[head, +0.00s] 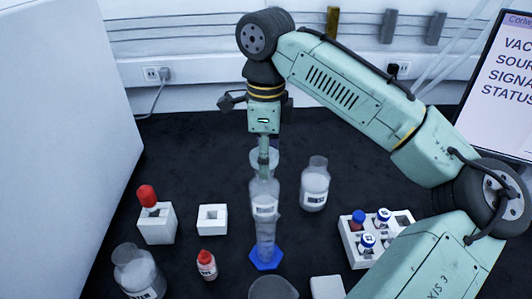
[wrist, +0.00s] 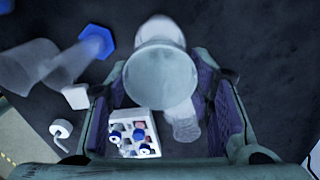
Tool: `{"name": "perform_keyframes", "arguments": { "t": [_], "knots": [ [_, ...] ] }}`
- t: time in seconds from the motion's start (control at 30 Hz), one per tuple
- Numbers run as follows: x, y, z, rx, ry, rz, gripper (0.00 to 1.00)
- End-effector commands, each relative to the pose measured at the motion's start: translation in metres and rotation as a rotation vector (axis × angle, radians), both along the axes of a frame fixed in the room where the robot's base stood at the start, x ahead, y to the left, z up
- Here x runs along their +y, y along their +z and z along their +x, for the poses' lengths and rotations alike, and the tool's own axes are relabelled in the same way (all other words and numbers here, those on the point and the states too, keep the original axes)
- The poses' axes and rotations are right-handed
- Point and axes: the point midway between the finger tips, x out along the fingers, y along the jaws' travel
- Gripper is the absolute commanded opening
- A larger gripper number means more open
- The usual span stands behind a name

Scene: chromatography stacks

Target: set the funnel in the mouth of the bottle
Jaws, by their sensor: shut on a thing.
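My gripper (head: 264,148) is shut on a pale translucent funnel (head: 265,160), above the black bench top. In the wrist view the funnel (wrist: 160,75) sits between the two fingers and hides what lies straight behind it. A clear labelled bottle (head: 315,184) with white contents stands upright just right of the gripper in the head view. It shows partly behind the funnel in the wrist view (wrist: 182,122). The funnel is apart from this bottle. Another labelled bottle (head: 138,272) stands at the front left. The frames do not show which one the task means.
A tall clear cylinder on a blue base (head: 265,258) stands in front of the gripper. A vial rack (head: 350,246) is at right. White blocks (head: 212,218), one with a red-topped dropper (head: 147,196), and a red-capped bottle (head: 206,265) are at left. A monitor (head: 505,85) stands behind right.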

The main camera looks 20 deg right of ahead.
Motion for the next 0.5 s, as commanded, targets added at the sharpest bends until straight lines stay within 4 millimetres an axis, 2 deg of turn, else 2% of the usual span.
{"name": "perform_keyframes", "arguments": {
  "t": [0.27,0.3,0.5],
  "knots": [
    [0.0001,-0.0022,-0.0001,0.000,0.000,0.000,0.26],
    [0.0001,-0.0022,-0.0001,0.000,0.000,0.000,0.48],
    [0.0001,-0.0021,-0.0001,0.000,0.000,0.000,0.61]
  ]
}}
